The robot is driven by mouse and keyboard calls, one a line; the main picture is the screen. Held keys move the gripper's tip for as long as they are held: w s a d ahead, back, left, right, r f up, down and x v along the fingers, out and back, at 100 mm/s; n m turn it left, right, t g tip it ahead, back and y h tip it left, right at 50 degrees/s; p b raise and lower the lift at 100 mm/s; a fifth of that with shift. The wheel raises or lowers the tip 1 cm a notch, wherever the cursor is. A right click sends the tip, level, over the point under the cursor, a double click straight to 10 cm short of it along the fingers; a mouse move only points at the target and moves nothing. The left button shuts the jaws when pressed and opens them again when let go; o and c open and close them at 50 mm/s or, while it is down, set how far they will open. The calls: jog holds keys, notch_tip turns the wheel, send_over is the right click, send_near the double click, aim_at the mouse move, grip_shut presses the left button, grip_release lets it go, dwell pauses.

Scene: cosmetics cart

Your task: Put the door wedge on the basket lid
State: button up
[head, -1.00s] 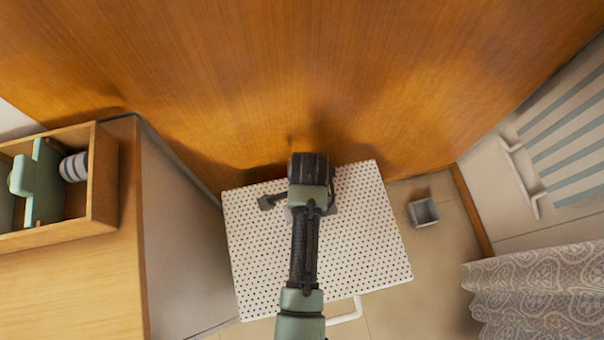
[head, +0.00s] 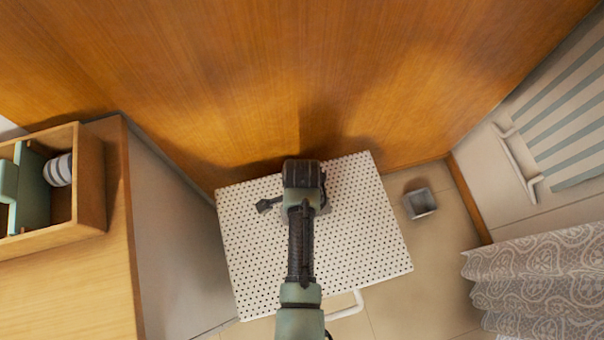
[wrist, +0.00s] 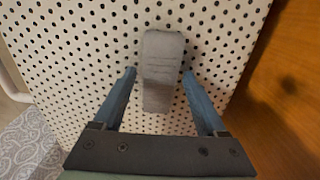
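The door wedge, a grey tapered block (wrist: 163,50), is in the wrist view against the white perforated basket lid (wrist: 85,45). It appears to rest on the lid. My gripper (wrist: 159,73) is open, with one blue finger on each side of the wedge's narrower part. Gaps show between the fingers and the wedge, so it is not gripped. In the head view, the lid (head: 365,245) lies below my arm, and my wrist covers most of the gripper and wedge.
A wooden panel (head: 300,80) rises just behind the lid. A wooden box with green items (head: 90,190) stands on a cabinet at left. A small grey open container (head: 420,203) is on the floor at right. A patterned curtain (head: 540,280) hangs at lower right.

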jog(key=shift+o, duration=0.2)
jog(key=shift+r, duration=0.1)
notch_tip(320, 180, up, 12)
jog(key=p, duration=0.3)
dwell(0.6)
